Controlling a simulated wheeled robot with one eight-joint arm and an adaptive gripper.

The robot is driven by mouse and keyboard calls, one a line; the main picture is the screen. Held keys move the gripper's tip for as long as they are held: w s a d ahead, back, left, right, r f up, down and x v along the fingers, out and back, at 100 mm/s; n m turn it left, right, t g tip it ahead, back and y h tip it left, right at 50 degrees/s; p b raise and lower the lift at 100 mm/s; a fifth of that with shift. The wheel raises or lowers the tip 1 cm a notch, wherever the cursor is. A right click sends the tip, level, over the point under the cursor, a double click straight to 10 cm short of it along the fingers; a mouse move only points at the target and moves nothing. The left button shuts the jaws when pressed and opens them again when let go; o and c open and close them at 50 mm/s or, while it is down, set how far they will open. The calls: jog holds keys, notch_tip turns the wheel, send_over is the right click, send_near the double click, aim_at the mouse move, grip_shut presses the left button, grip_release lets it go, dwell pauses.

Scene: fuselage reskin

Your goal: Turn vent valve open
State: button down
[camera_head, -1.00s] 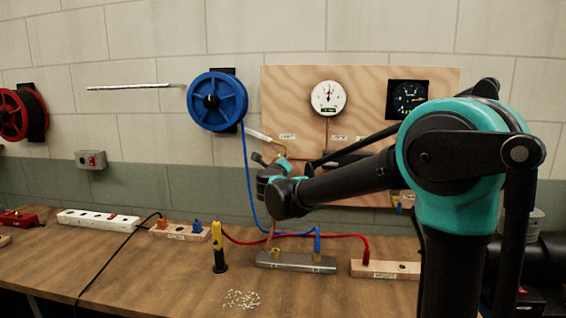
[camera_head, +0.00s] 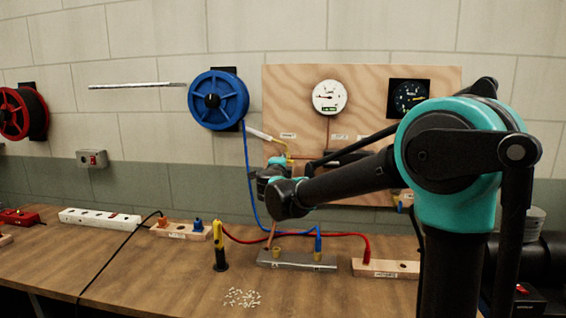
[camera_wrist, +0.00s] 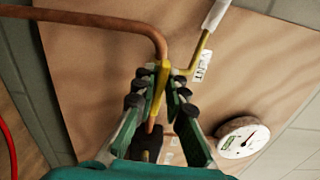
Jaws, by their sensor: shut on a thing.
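The vent valve's yellow lever (camera_wrist: 161,79) stands between the fingers of my gripper (camera_wrist: 158,92) in the wrist view, and the fingers are shut on it. A copper pipe (camera_wrist: 110,22) runs up to the valve from the left. A thin yellow tube with a white sleeve (camera_wrist: 214,14) leaves it at the upper right, beside an upside-down "VENT" label (camera_wrist: 203,67). The valve body is partly hidden by the lever and fingers. In the head view my wrist (camera_head: 275,180) is at the plywood board's (camera_head: 375,85) lower left, and the fingers are mostly hidden there.
A white gauge (camera_head: 327,97) and a black gauge (camera_head: 408,96) hang on the board. Below my arm, the bench holds a grey block (camera_head: 297,260) with hoses, a wooden block (camera_head: 386,268), a yellow-black tool (camera_head: 219,248) and small white pieces (camera_head: 242,297). The front bench is mostly clear.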

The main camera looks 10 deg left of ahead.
jog(key=shift+n, duration=0.4)
jog(key=c, duration=1.6)
grip_release()
jog(key=shift+c, duration=0.2)
jog(key=shift+s, duration=0.1)
jog(key=s, duration=1.2)
jog(key=shift+a, duration=0.2)
